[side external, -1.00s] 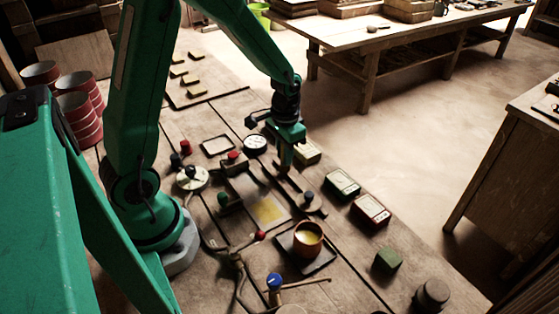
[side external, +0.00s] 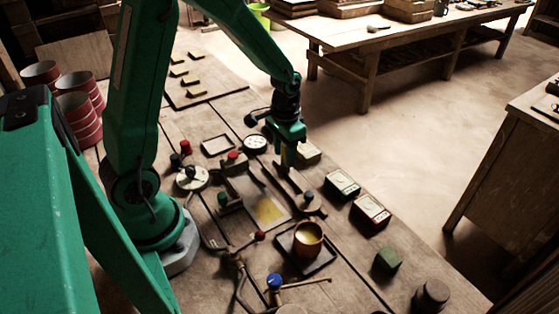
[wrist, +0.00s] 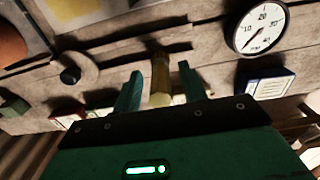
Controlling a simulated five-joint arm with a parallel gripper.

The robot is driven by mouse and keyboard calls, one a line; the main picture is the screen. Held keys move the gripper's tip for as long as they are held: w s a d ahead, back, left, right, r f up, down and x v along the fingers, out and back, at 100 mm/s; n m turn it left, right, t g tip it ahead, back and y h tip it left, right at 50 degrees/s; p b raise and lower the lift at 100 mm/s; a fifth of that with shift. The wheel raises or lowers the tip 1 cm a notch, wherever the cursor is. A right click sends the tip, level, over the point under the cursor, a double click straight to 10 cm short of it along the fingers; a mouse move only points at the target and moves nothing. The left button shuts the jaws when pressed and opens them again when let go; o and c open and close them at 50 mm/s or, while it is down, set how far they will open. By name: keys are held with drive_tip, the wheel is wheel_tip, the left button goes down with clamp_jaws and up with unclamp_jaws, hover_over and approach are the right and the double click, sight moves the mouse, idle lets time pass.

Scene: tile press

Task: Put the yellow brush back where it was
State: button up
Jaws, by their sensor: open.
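My gripper (side external: 288,162) points down at the far part of the bench, near the dark rail beyond the press plate. In the wrist view its two green fingers (wrist: 160,90) are apart. A yellowish upright cylinder, which looks like the yellow brush (wrist: 160,74), stands between them, with a gap visible on each side. Its paler end is towards the camera, and I cannot tell what its far end touches. In the side view the fingers largely hide it.
A brown pot with yellow contents (side external: 308,236) stands on a dark square tray (side external: 318,264). A yellow patch (side external: 268,210) lies on the press plate. A round dial (side external: 255,143) and boxed meters (side external: 342,184) stand close by. A green block (side external: 387,261) sits nearer.

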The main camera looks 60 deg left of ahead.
wheel_tip(320, 180, up, 12)
drive_tip(key=shift+f, duration=0.2)
idle(0.4)
idle(0.5)
drive_tip(key=s+d+r+t, duration=0.2)
drive_tip(key=s+r, duration=0.2)
drive_tip(key=s, duration=0.2)
drive_tip(key=s+d+r+t, duration=0.3)
drive_tip(key=s+r, duration=0.1)
drive_tip(key=s, duration=0.3)
drive_tip(key=shift+s+r+t, duration=0.2)
drive_tip(key=shift+s+t, duration=0.05)
drive_tip(key=shift+t, duration=0.05)
